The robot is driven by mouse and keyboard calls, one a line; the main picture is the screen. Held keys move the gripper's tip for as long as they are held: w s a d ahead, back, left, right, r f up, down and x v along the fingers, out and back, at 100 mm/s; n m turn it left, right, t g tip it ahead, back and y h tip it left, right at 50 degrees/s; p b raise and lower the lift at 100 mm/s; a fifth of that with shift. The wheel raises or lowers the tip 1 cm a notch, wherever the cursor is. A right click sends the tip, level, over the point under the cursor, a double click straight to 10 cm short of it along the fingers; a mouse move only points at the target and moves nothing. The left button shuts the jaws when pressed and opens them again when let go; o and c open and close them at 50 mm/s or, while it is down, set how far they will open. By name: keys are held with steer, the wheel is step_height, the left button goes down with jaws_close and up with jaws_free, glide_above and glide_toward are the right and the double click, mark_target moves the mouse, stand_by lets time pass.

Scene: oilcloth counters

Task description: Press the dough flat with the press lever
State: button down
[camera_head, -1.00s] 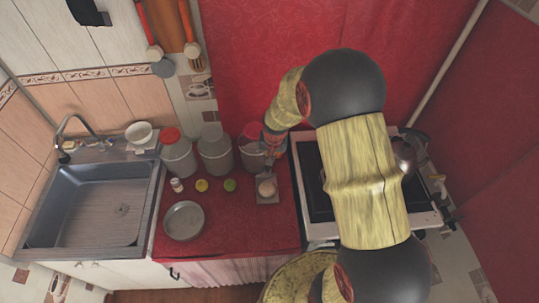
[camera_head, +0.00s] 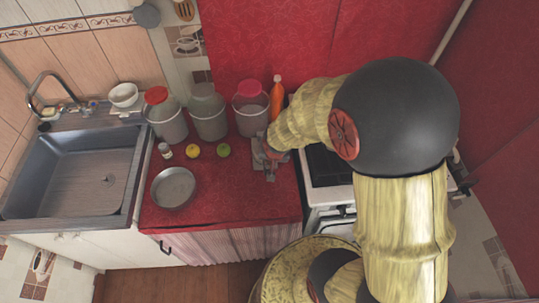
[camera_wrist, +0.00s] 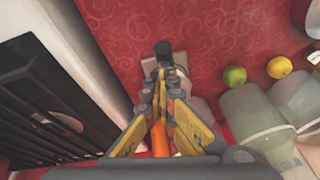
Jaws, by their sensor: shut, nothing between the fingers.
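The press shows in the wrist view as a grey base plate (camera_wrist: 149,65) with a dark lever end (camera_wrist: 162,48) standing over it. In the head view only part of the press (camera_head: 270,176) shows on the red counter, beside the stove. My gripper (camera_wrist: 163,78) is shut and empty, with its fingertips over the press, right by the lever end. Whether they touch the lever I cannot tell. In the head view my gripper (camera_head: 266,153) covers much of the press. The dough is mostly hidden behind my fingers, so its shape cannot be told.
The stove (camera_head: 328,170) is right of the press. An orange bottle (camera_head: 277,98) and several canisters (camera_head: 208,116) stand behind. A green fruit (camera_head: 223,150), a yellow fruit (camera_head: 193,151), a small jar (camera_head: 165,150) and a metal pan (camera_head: 173,187) are to the left. The front counter is clear.

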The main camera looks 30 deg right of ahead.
steer(key=f+b, duration=0.1)
steer(key=s+f+b, duration=0.1)
steer(key=f, duration=0.1)
steer(key=f+b, duration=0.2)
steer(key=shift+s+a, duration=0.3)
steer(key=shift+s, duration=0.1)
steer(key=shift+f, duration=0.15)
steer(key=shift+w+r, duration=0.15)
steer(key=shift+r, duration=0.05)
